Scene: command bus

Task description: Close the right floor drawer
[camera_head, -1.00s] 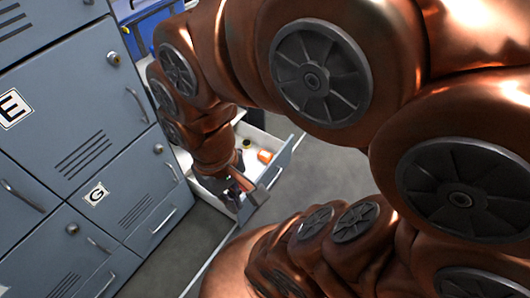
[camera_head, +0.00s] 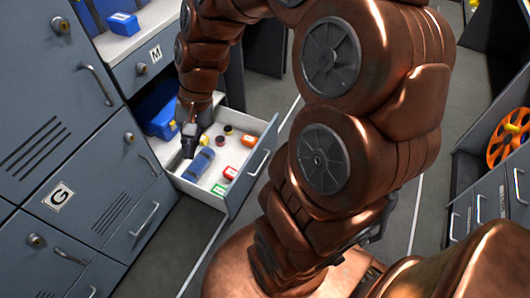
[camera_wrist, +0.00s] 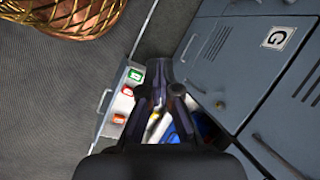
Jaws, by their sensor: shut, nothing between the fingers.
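A floor drawer with a grey front (camera_head: 247,182) stands pulled out at the base of the left cabinets, below the locker marked M. Its white inside holds a blue bottle-like item (camera_head: 198,165), orange and red items, a green-and-white item and small dark round pieces. Its front and handle also show left of my fingers in the wrist view (camera_wrist: 108,118). My gripper (camera_head: 187,150) points down over the drawer's left inner part, behind its front panel. Its fingers (camera_wrist: 167,85) are shut and empty. I cannot tell whether they touch anything in the drawer.
Grey lockers, one marked G (camera_head: 58,196), stand left of the drawer. Grey drawers (camera_head: 485,205) and an orange reel (camera_head: 508,145) are at the right. Floor in front of the drawer is clear.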

